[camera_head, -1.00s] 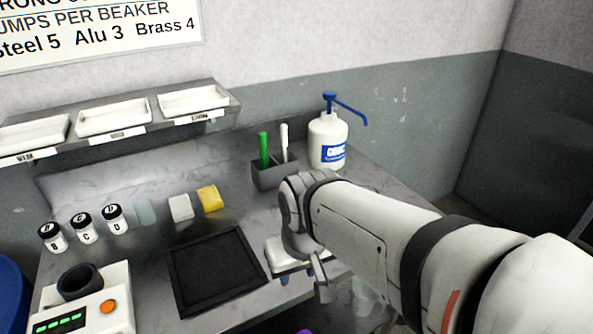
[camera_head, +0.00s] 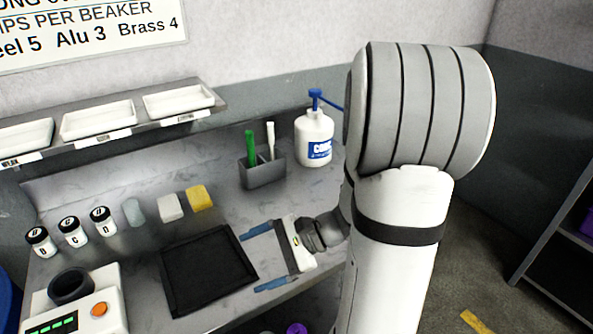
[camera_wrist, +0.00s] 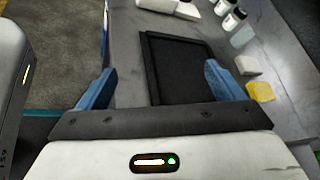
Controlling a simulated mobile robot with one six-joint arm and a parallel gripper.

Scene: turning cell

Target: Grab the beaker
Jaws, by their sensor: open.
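I cannot make out a beaker for certain in either current view; my arm covers the right front of the bench in the head view. My gripper (camera_head: 262,257) is open, with its two blue fingers apart and pointing left, near the right edge of the black tray (camera_head: 207,296). In the wrist view my gripper (camera_wrist: 160,72) shows its fingers spread with nothing between them except the view of the black tray beyond. No object is held.
A grey holder (camera_head: 264,174) with green and white tools and a white pump bottle (camera_head: 314,140) stand at the back. Several black-lidded jars (camera_head: 103,221), a white block (camera_head: 170,207), a yellow block (camera_head: 200,198) and a device with an orange button (camera_head: 99,309) are left.

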